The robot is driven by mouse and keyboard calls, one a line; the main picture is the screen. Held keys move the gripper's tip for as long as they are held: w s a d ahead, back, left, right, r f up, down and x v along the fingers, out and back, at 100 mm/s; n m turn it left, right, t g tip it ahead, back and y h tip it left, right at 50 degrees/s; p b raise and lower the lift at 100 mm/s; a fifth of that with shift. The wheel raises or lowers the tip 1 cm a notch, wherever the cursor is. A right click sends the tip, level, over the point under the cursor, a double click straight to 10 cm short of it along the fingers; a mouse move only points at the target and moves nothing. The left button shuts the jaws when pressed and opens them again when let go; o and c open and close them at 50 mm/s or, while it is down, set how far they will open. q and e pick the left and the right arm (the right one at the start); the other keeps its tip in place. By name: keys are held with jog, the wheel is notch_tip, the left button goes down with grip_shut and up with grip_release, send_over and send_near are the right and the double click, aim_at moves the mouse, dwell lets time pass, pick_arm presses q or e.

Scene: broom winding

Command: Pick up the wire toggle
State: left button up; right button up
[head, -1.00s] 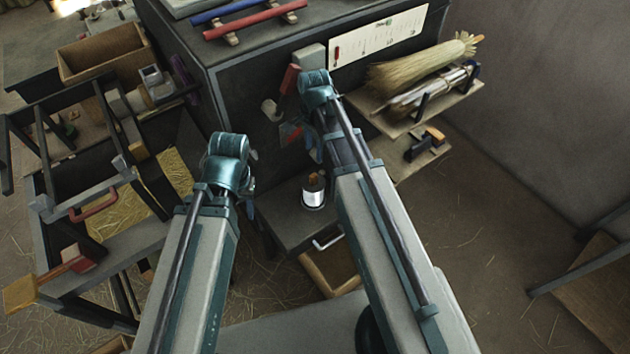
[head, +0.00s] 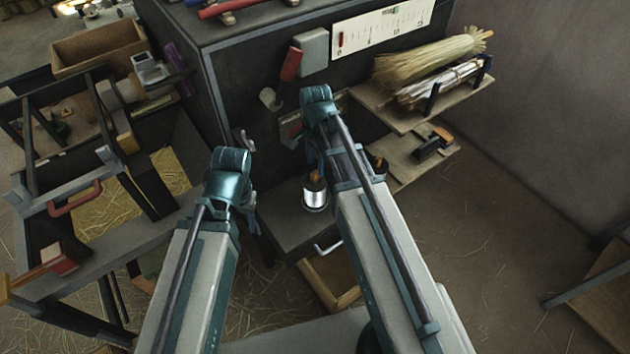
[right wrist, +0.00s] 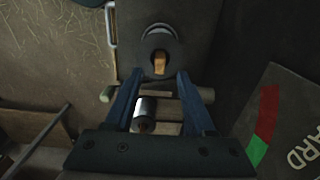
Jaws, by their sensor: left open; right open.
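I cannot tell for sure which part is the wire toggle. In the right wrist view a pale wooden bar (right wrist: 165,91) lies crosswise at my right gripper (right wrist: 167,78), its ends showing outside both blue fingers. A small silver cylinder (right wrist: 147,108) shows between the fingers. Beyond the fingertips is a dark round piece with an orange-brown wooden block (right wrist: 159,62). In the head view a silver canister with a wooden top (head: 314,194) stands on a dark ledge. My right gripper (head: 312,150) is open, largely hidden behind its wrist. My left gripper (head: 248,200) is open, left of the canister, fingers mostly hidden.
A dark cabinet (head: 240,60) stands ahead. Shelves at right hold a straw bundle (head: 420,62) and a dark brush-like tool (head: 433,145). An open drawer (head: 325,280) sits below the ledge. A cluttered bench (head: 110,225) is at left. Floor at right is clear.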

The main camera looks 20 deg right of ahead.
aim_at(315, 173)
notch_tip(315, 173, down, 5)
jog(key=b, duration=0.4)
jog(key=shift+a+b, duration=0.15)
jog(key=shift+b, duration=0.2)
grip_shut()
